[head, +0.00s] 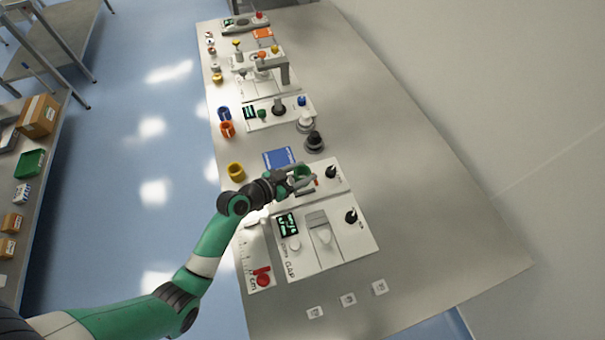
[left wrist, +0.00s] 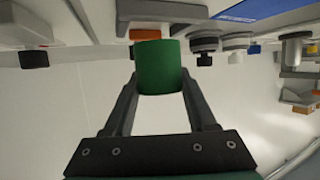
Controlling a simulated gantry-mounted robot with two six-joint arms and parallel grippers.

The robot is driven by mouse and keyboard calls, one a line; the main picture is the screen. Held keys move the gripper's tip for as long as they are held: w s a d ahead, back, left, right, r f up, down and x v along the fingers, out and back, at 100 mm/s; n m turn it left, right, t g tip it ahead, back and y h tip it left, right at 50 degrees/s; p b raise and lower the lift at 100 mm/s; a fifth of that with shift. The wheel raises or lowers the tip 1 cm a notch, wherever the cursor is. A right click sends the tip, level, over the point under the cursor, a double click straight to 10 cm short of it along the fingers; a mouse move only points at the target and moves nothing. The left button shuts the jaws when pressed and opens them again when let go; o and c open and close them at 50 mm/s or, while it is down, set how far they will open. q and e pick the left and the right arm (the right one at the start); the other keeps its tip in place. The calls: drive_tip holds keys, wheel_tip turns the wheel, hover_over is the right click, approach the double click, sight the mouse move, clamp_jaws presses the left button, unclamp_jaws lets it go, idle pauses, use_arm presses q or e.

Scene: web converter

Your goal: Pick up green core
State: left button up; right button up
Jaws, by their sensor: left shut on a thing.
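My left gripper (head: 302,183) reaches over the control panel at the near part of the table. It is shut on the green core (head: 300,171), a small green cylinder partly hidden by the fingers. In the left wrist view the green core (left wrist: 160,68) sits between the two fingertips of my left gripper (left wrist: 160,85), with a finger against each side. That view looks upside down, and I cannot tell whether the core still touches the surface beside it. My right gripper is not in view.
The white gap panel (head: 330,255) with black knobs is below the gripper. A blue pad (head: 279,158), a yellow ring (head: 236,172), an orange ring (head: 227,129) and a blue ring (head: 224,113) lie farther along. Small white tiles (head: 348,299) are at the near end. The table's right side is clear.

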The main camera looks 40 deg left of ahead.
use_arm(q)
drive_tip(key=s+d+r+p, duration=0.6)
drive_tip(key=s+d+r, duration=0.3)
drive_tip(key=s+r, duration=0.1)
drive_tip(key=shift+d+r, duration=0.15)
drive_tip(key=shift+d, duration=0.1)
